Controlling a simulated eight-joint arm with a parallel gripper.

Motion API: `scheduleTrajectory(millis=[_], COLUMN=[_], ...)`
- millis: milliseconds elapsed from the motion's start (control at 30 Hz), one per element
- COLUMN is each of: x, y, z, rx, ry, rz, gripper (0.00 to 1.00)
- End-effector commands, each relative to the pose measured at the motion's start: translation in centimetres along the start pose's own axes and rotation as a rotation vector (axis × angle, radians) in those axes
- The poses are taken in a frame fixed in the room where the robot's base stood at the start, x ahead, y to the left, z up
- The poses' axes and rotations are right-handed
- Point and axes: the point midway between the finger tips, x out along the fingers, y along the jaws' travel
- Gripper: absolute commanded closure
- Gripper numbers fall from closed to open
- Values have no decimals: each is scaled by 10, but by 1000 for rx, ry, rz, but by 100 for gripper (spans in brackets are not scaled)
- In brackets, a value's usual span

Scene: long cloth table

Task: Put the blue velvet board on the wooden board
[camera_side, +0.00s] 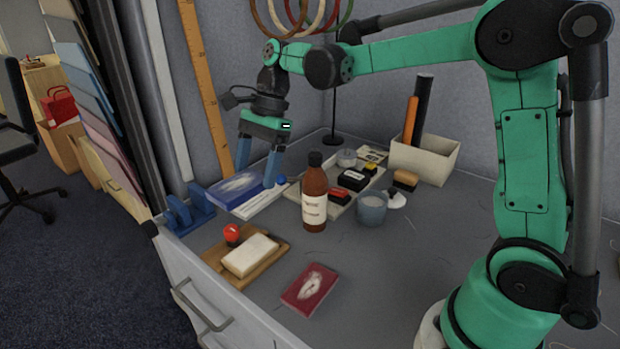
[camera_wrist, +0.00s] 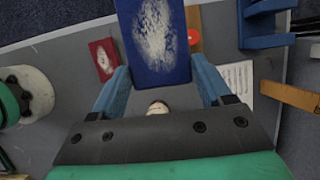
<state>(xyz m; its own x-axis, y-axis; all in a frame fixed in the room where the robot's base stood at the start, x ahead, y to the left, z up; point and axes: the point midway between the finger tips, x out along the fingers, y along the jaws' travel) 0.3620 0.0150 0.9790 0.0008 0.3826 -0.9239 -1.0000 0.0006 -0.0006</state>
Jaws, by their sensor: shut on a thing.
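The blue velvet board (camera_side: 236,187), a flat blue slab with a pale mottled patch, is between the fingertips of my gripper (camera_side: 257,178). In the wrist view the board (camera_wrist: 154,38) extends beyond my fingers (camera_wrist: 160,66), which are shut on its near part. I cannot tell how high it is above the table. The wooden board (camera_side: 218,246) lies at the table's front left, bearing a cream block (camera_side: 250,256) and a red ball-shaped thing (camera_side: 232,233). In the wrist view the wooden board (camera_wrist: 194,20) is mostly hidden behind the blue board.
A white printed card (camera_side: 260,201) is close to the blue board. A blue holder (camera_side: 189,215) stands at the left edge. A brown bottle (camera_side: 314,195) stands to the right. A red board (camera_side: 310,290) lies in front, with bare grey table around it.

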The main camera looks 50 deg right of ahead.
Motion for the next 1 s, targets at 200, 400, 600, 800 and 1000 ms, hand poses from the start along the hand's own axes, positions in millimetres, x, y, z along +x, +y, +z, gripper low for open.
scheduleTrajectory(millis=[200,400,600,800,1000], x=[43,55,55,59,78], y=[0,0,0,0,0], z=[-18,-23,-23,-24,-32], rx=[0,0,0,0,0], ry=[0,0,0,-1,-1], rz=[0,0,0,0,0], gripper=[81,81,81,81,81])
